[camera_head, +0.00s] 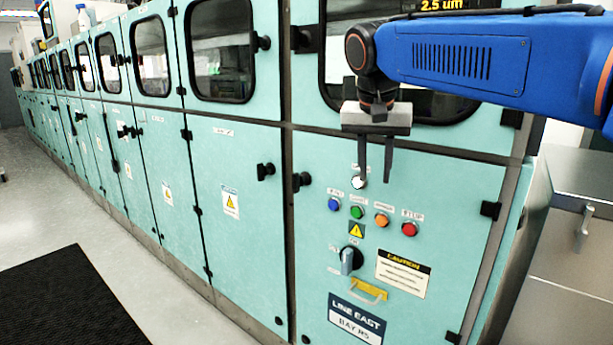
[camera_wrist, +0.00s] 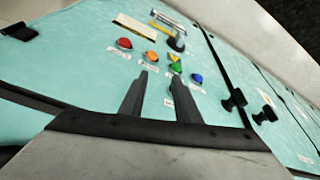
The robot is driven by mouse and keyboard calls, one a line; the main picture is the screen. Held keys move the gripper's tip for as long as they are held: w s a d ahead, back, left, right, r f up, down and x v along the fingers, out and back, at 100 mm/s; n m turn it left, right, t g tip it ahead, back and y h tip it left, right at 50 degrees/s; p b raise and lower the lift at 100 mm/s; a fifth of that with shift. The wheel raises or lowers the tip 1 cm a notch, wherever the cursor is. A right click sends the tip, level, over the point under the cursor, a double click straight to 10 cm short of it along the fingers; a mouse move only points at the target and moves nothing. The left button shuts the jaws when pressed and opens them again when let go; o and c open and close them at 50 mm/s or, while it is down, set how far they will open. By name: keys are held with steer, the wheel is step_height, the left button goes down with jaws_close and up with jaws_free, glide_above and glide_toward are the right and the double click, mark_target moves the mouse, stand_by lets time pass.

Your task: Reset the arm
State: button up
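My gripper (camera_head: 375,162) hangs from the blue arm in front of the teal cabinet panel, its two dark fingers pointing down and apart, with nothing between them. One fingertip overlaps a white button (camera_head: 359,182) in the head view; I cannot tell whether they touch. In the wrist view my gripper (camera_wrist: 160,95) also shows two separated fingers toward the panel. Below it is a row of blue (camera_head: 334,204), green (camera_head: 357,212), orange (camera_head: 382,219) and red (camera_head: 409,229) buttons. A rotary switch (camera_head: 350,260) with a grey handle sits under them.
A row of teal cabinets (camera_head: 240,160) with windows and black latches (camera_head: 265,171) runs off to the left. A black mat (camera_head: 70,300) lies on the floor; grey drawers (camera_head: 575,250) stand at right.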

steer(key=s+d+f+n, duration=0.1)
steer(key=s+d+f, duration=0.3)
steer(key=s+f, duration=0.4)
steer(key=s+d+f+n+t+y, duration=0.1)
steer(key=s+d+f, duration=0.4)
steer(key=s+f, duration=0.3)
steer(key=s+d+f+n, duration=0.1)
steer(key=s+d+f, duration=0.4)
steer(key=s+f, duration=0.4)
steer(key=shift+d+f+n, duration=0.15)
steer(key=shift+f+n, duration=0.25)
steer(key=shift+f, duration=0.3)
steer(key=shift+s, duration=0.1)
